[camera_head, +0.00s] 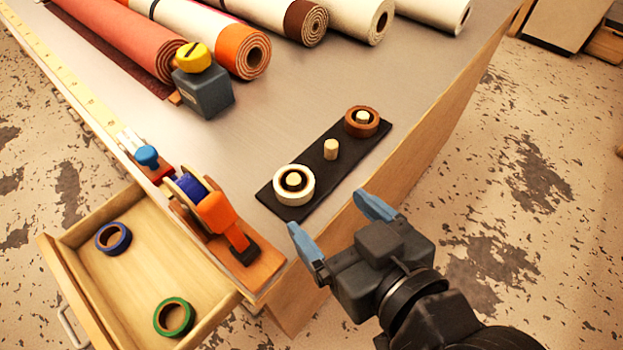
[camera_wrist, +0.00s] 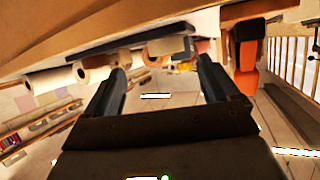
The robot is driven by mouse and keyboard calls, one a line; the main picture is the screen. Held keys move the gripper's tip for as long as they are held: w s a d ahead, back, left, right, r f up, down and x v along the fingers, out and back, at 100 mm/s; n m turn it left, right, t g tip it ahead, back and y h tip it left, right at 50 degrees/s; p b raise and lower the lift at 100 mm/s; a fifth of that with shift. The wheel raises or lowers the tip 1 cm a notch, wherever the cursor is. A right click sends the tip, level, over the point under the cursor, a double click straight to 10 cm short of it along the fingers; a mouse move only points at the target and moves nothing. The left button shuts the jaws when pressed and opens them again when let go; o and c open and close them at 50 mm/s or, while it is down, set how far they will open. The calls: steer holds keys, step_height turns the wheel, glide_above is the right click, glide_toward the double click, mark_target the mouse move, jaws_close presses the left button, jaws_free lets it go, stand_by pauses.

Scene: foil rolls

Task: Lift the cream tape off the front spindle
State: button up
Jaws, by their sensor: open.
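The cream tape (camera_head: 280,190) sits around a wooden spindle at the near left end of a black spindle board (camera_head: 311,172) on the table. A bare spindle (camera_head: 331,149) stands in the middle of the board. A brown tape (camera_head: 375,126) is around the spindle at the far end. My gripper (camera_head: 340,224) is open and empty, off the table's edge, to the right of the cream tape and apart from it.
An orange tape dispenser (camera_head: 216,213) stands at the table corner left of the board. An open drawer (camera_head: 150,232) below holds a blue tape (camera_head: 113,238) and a green tape (camera_head: 174,317). A grey block with yellow knob (camera_head: 203,90) and several rolls lie farther back.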

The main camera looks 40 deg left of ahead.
mark_target(298, 185)
steer(key=shift+n+g, duration=0.4)
steer(key=x, duration=0.2)
steer(key=p+x, duration=0.1)
steer(key=x, duration=0.2)
steer(key=r+x, duration=0.1)
steer(key=x, duration=0.2)
steer(key=shift+a+p, duration=0.35)
steer(key=shift+a, duration=0.15)
steer(key=c, duration=1.2)
steer(key=shift+o, duration=0.2)
steer(key=shift+r, duration=0.15)
